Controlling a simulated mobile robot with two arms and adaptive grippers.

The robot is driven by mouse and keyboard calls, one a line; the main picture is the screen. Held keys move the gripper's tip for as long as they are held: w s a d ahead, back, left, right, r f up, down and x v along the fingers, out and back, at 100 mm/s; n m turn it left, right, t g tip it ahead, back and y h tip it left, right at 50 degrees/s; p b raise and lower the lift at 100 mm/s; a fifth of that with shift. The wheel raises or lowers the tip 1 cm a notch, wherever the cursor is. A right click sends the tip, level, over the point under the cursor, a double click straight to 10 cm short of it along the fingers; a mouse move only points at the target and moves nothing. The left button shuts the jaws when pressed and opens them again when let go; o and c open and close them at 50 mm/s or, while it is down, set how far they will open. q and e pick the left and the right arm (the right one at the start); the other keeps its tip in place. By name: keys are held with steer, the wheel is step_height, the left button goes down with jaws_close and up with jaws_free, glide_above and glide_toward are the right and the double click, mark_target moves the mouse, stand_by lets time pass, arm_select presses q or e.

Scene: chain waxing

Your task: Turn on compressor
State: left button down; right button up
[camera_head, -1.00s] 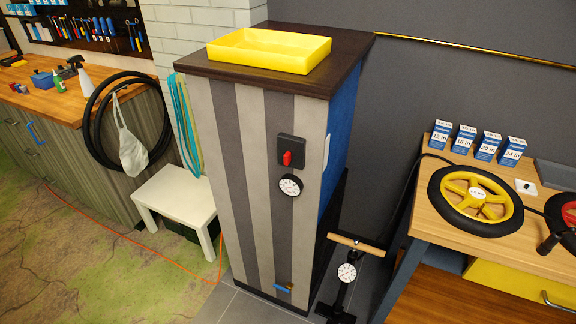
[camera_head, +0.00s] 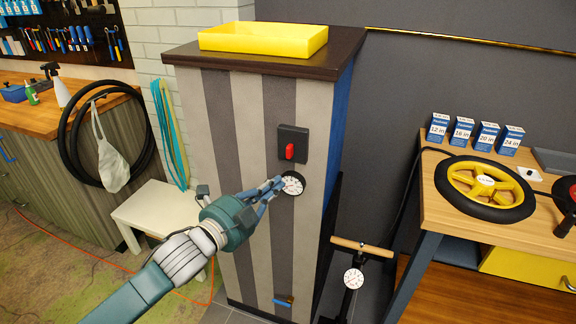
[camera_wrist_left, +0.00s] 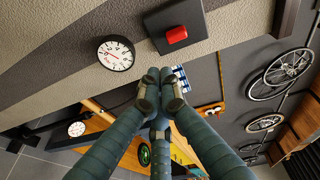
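The compressor cabinet (camera_head: 225,180) is tall with grey and beige stripes. On its front is a black switch plate (camera_head: 291,133) with a red knob (camera_head: 290,152) standing upright. The red knob also shows near the top of the left wrist view (camera_wrist_left: 176,35). A round white-faced gauge (camera_head: 293,186) is below the switch. My left gripper (camera_head: 275,185) is in front of the cabinet beside the gauge, below and left of the knob. Its fingertips are drawn together in the left wrist view (camera_wrist_left: 160,82), empty and apart from the knob. My right gripper is not in view.
A yellow tray (camera_head: 263,39) sits on the cabinet's dark top (camera_head: 175,54). A white stool (camera_head: 160,206) stands to the left. A floor pump (camera_head: 354,277) stands at the cabinet's right foot. A wooden workbench (camera_head: 436,210) with a yellow wheel (camera_head: 458,182) is farther right.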

mark_target(290, 151)
arm_select(q)
steer(key=s+r+m, duration=0.1)
steer(key=s+d+r+h, duration=0.1)
steer(key=r, duration=0.1)
steer(key=s+d+r+m, duration=0.1)
steer(key=shift+d+r+m+h, duration=0.2)
steer(key=shift+r+m+h, duration=0.05)
steer(key=shift+m+h, duration=0.05)
steer(key=shift+w, duration=0.1)
steer(key=w+d+p, duration=0.1)
steer(key=w, duration=0.2)
steer(key=w+d+p, duration=0.1)
steer(key=w, duration=0.2)
steer(key=w+d+p, duration=0.1)
steer(key=w, duration=0.2)
steer(key=shift+a, duration=0.5)
steer(key=shift+d, duration=0.15)
